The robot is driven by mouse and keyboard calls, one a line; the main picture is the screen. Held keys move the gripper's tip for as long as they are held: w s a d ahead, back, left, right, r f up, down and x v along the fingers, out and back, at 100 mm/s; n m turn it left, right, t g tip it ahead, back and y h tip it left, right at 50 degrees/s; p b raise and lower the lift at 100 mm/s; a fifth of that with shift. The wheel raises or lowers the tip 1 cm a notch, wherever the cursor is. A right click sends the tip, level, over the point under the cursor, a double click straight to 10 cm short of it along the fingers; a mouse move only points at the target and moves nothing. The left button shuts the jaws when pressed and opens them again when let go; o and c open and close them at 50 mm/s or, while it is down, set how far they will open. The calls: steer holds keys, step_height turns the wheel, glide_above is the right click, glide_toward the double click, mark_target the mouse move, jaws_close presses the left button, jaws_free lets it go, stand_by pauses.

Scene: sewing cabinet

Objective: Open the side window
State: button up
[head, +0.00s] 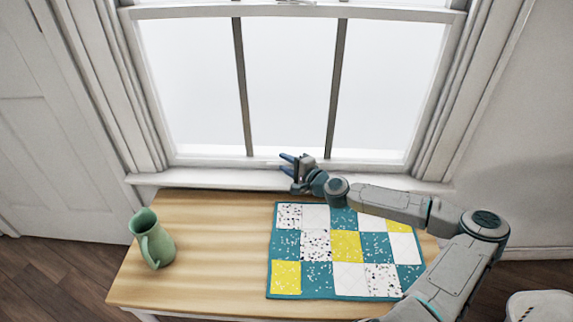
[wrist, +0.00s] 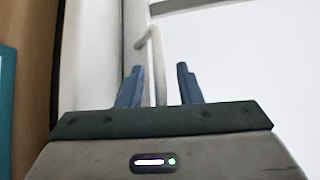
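The window (head: 290,85) has a white frame, and its lower sash appears down at the sill. A pale curved handle (wrist: 156,55) shows in the wrist view, set against the white sash. My gripper (head: 286,163) is at the bottom rail of the sash, above the sill. In the wrist view my gripper (wrist: 159,70) has its two blue fingers apart. The handle runs between them, closer to the left finger. I cannot tell whether that finger touches it. In the head view the handle is mostly hidden by my gripper.
A wooden table (head: 200,245) stands below the window. A green pitcher (head: 152,240) is at its left, and a teal, white and yellow patchwork quilt (head: 345,252) lies at its right under my arm. A white door (head: 50,150) is at the left. A white bin (head: 540,306) is at lower right.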

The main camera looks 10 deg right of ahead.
mark_target(287, 68)
jaws_close()
steer(key=shift+r, duration=0.1)
step_height(287, 68, up, 32)
steer(key=p, duration=1.8)
steer(key=shift+p, duration=0.35)
steer(key=shift+o, duration=0.6)
jaws_free()
steer(key=shift+f, duration=0.2)
steer(key=shift+s, duration=0.1)
steer(key=v, duration=1.3)
steer(key=shift+s+d, duration=0.2)
steer(key=shift+s, duration=0.1)
